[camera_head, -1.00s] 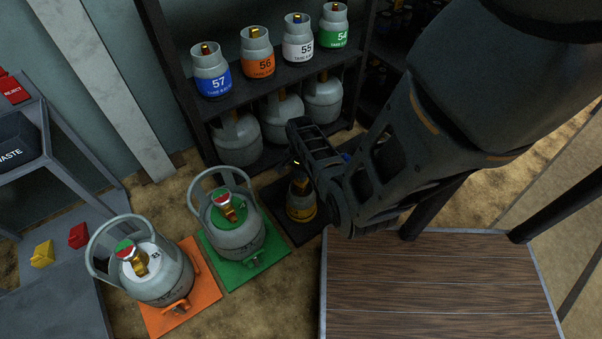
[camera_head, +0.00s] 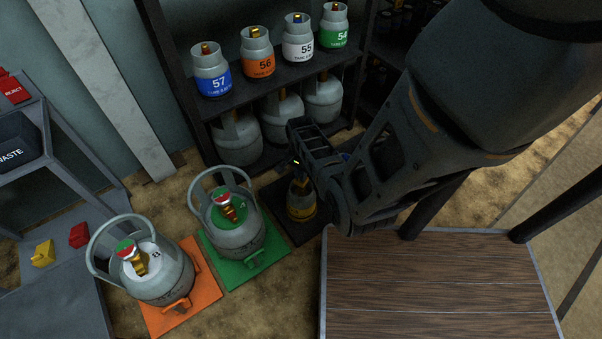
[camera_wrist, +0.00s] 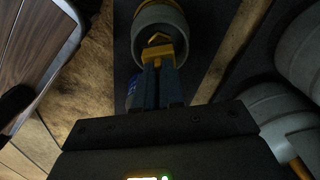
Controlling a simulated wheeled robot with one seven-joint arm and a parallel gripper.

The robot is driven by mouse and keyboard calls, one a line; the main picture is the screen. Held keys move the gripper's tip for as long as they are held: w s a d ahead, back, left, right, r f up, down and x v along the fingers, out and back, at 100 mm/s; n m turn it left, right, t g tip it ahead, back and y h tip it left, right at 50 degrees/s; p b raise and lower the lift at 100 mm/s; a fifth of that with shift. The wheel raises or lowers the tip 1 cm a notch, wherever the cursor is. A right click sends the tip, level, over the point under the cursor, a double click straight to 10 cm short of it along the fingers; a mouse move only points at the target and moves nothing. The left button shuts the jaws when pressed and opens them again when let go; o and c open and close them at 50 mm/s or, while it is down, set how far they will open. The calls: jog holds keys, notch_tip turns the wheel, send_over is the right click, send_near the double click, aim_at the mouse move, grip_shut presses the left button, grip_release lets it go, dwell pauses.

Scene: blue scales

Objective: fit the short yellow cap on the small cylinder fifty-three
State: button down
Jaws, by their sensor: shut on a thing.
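A small grey cylinder with a yellow band (camera_head: 301,205) stands on a dark mat (camera_head: 275,211) on the floor, partly hidden by my arm. No number can be read on it. It also shows at the top of the wrist view, with its open grey collar (camera_wrist: 160,15) facing my gripper. My gripper (camera_wrist: 161,68) is shut on a small yellow piece, apparently the short yellow cap (camera_wrist: 159,50). The cap is at the collar's opening; I cannot tell whether it touches the valve inside. In the head view my gripper (camera_head: 297,167) is just above the cylinder.
Two larger grey cylinders stand on an orange mat (camera_head: 203,278) and a green mat (camera_head: 268,254) to the left. A dark shelf (camera_head: 290,72) behind holds several numbered cylinders. A wooden-topped platform (camera_head: 440,285) is at the right. Yellow (camera_head: 43,254) and red (camera_head: 79,235) blocks lie left.

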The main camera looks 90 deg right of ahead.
jog(key=shift+f+b, duration=1.3)
jog(key=shift+f, duration=0.4)
jog(key=c, duration=1.2)
grip_release()
jog(key=shift+o, duration=0.2)
jog(key=shift+r+p, duration=1.85)
jog(key=shift+r, duration=2.05)
